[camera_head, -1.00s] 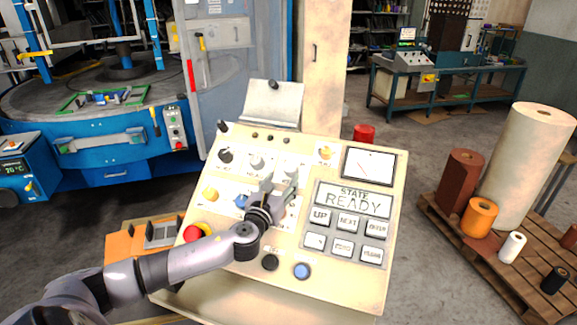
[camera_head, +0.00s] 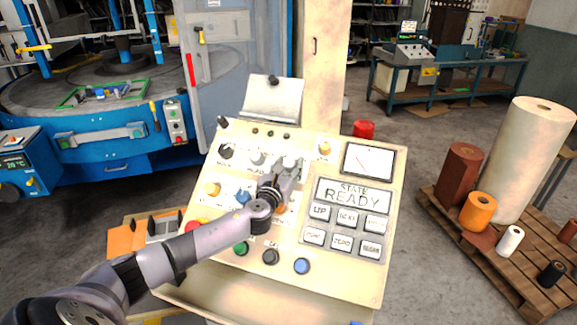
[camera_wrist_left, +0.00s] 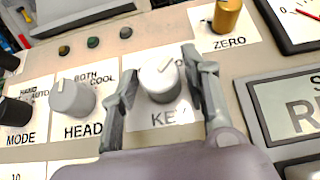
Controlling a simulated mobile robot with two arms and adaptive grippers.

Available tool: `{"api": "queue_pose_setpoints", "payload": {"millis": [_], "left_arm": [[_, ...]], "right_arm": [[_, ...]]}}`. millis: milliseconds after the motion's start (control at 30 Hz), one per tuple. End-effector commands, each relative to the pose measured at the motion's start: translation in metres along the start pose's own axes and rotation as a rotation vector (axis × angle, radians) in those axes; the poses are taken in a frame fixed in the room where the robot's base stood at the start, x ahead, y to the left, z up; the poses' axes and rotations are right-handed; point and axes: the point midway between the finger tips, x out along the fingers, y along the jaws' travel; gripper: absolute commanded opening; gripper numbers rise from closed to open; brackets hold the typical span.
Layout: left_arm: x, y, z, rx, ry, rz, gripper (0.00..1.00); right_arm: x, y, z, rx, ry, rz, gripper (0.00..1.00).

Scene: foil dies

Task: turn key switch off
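The key switch (camera_wrist_left: 160,80) is a round grey knob above the label KEY on the beige control panel (camera_head: 345,275). Its white pointer line is tilted up and to the right. My left gripper (camera_wrist_left: 160,68) has one finger on each side of the knob, with what looks like a narrow gap on both sides. In the head view my left gripper (camera_head: 289,167) is over the panel's upper middle and largely hides the key switch. My right gripper is not in view.
The grey HEAD knob (camera_wrist_left: 72,97) is left of the key switch, and the brass ZERO knob (camera_wrist_left: 227,15) is at its upper right. A READY display (camera_head: 352,195) and push buttons fill the panel's right side. A pallet (camera_head: 520,255) with rolls stands further right.

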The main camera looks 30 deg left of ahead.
Motion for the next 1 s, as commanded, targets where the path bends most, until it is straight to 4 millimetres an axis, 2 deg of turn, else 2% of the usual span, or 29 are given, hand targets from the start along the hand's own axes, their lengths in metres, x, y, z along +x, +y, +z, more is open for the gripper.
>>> {"api": "queue_pose_setpoints", "payload": {"millis": [67,533,767,1000], "left_arm": [[-0.0001,0.0001,0.0000,0.000,0.000,0.000,0.35],[-0.0002,0.0002,0.0000,0.000,0.000,0.000,0.04],[-0.0002,-0.0007,0.0002,-0.012,0.000,0.015,0.04],[0.0000,-0.0031,0.0004,-0.076,0.002,0.103,0.04]], "right_arm": [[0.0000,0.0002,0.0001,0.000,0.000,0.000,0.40],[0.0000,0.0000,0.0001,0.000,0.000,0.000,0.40],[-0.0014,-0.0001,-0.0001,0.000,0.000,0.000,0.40],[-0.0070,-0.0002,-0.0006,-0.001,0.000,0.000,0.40]]}}
